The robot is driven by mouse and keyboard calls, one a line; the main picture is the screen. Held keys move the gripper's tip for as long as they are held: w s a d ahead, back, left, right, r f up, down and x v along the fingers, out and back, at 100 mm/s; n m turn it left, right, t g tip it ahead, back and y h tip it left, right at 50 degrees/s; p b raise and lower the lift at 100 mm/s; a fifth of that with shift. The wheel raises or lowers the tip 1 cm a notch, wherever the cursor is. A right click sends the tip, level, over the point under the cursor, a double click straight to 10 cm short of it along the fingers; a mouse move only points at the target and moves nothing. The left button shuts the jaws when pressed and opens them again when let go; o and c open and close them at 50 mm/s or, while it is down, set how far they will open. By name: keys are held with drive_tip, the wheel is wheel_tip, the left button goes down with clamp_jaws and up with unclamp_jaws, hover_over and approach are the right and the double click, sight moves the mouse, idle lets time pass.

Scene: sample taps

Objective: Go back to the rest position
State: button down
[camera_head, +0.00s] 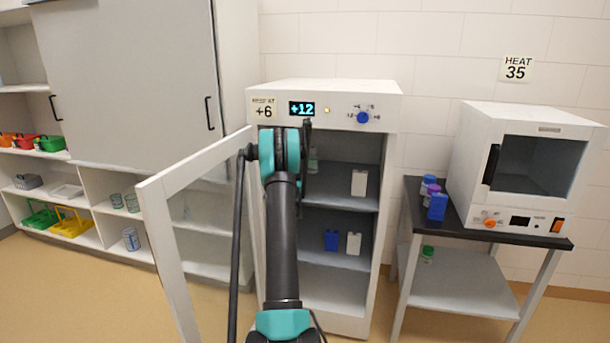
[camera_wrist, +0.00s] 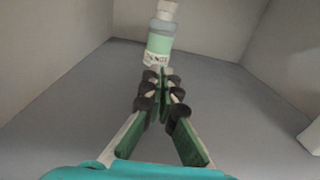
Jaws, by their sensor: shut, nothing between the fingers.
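My arm reaches up in front of the white fridge cabinet (camera_head: 332,93), whose glass door (camera_head: 160,230) stands open to the left. In the wrist view my gripper (camera_wrist: 162,72) is shut and empty, with its fingertips together. It points into a compartment, just in front of a bottle with a pale green label and white cap (camera_wrist: 161,35). The bottle stands upright, and I cannot tell if the fingertips touch it. In the head view the gripper is hidden behind my arm; a bottle shows on the upper shelf (camera_head: 313,160).
White and blue containers (camera_head: 353,243) stand on the fridge shelves. The fridge display reads +12. To the right, a dark-topped table (camera_head: 410,200) holds an oven (camera_head: 530,160) and several small bottles. At left is a shelf unit (camera_head: 95,210) with baskets and beakers. Floor shows between them.

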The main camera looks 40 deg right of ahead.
drive_tip(key=shift+s+a, duration=0.3)
drive_tip(key=shift+a, duration=0.05)
